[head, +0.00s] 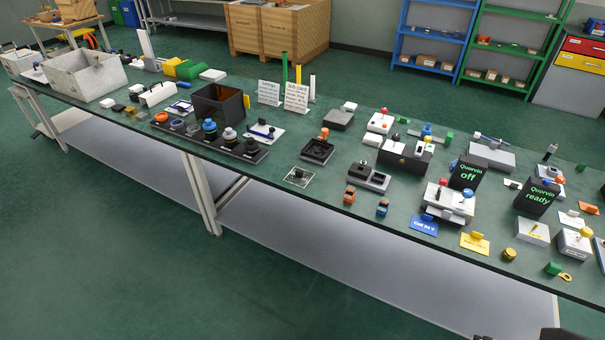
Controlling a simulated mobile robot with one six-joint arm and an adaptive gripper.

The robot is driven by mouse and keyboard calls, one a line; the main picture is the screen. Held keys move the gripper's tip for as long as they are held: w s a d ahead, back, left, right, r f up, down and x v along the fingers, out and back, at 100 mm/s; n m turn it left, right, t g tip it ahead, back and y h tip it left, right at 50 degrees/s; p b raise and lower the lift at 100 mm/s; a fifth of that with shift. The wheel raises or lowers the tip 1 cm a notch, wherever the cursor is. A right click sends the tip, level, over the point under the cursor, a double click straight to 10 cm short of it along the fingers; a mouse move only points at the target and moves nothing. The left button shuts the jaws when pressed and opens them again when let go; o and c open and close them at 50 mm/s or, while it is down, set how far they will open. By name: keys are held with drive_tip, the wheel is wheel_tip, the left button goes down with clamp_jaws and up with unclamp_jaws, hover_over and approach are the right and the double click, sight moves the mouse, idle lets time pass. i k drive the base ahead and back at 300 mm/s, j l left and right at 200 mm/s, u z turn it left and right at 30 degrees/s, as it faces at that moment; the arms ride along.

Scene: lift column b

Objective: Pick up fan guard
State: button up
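A small flat square piece with a pale outline and a dark middle, which looks like the fan guard (299,176), lies near the front edge of the long green bench (330,205) in the head view. A black square fan-like frame (317,151) with an orange-topped part at its back edge sits just behind it. Dark parts at the bottom edge, right of centre, look like the end of my arm with my gripper (548,334). They are cut off by the frame, so the fingers cannot be made out. They are far from the fan guard, toward the lower right.
A row of dark holders with blue- and white-topped parts (210,130) stands left of the guard. A grey block with black parts (367,176) and small orange (349,195) and blue pieces stand right. Card signs (296,97) stand behind. Floor in front is clear.

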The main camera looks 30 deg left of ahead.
sight(299, 173)
drive_tip(key=i+j+u, duration=0.1)
drive_tip(key=i+u, duration=0.6)
drive_tip(key=u, duration=0.15)
drive_tip(key=i+u, duration=0.4)
drive_tip(key=i+l, duration=0.35)
drive_tip(key=i, duration=0.15)
